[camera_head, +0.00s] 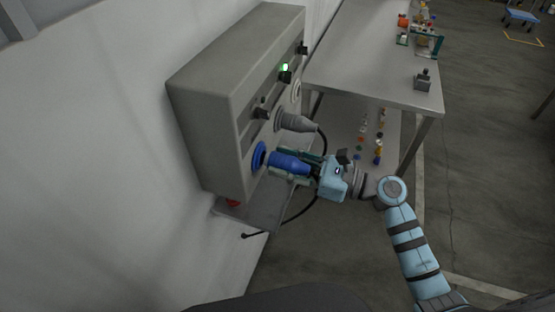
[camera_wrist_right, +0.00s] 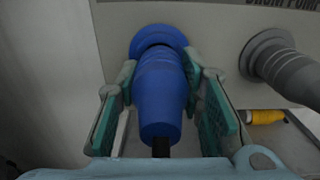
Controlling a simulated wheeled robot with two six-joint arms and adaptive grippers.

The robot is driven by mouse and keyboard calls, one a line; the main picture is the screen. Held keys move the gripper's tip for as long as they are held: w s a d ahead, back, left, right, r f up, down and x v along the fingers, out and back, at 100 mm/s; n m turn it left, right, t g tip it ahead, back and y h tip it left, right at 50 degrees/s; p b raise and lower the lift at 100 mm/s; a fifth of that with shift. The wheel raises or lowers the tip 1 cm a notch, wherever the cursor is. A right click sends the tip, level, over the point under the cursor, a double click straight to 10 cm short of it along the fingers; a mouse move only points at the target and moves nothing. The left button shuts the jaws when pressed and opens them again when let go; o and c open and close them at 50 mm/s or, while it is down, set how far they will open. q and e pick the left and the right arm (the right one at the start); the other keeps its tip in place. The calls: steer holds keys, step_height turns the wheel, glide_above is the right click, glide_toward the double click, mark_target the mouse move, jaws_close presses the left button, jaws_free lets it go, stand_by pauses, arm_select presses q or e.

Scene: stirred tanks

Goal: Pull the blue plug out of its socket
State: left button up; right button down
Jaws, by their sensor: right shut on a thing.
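The blue plug (camera_head: 288,163) points at the blue round socket (camera_head: 258,157) on the front of the grey wall box. In the right wrist view the plug (camera_wrist_right: 160,95) stands in line with the socket's flange (camera_wrist_right: 158,38), its far end against or inside it; I cannot tell how deep. My right gripper (camera_head: 292,165) is shut on the plug's body, with one finger on each side, and the fingers also show in the right wrist view (camera_wrist_right: 163,105). A black cable leaves the plug's near end. My left gripper is not in view.
A grey plug (camera_head: 297,122) sits beside it in the same box (camera_head: 235,95), with switches and a green lamp (camera_head: 284,67) above. A metal table (camera_head: 375,60) stands to the right. A black cable (camera_head: 303,211) hangs below my gripper. Open floor lies at the right.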

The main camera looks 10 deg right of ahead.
mark_target(304, 169)
steer(key=shift+v, duration=2)
steer(key=shift+s+d, duration=0.1)
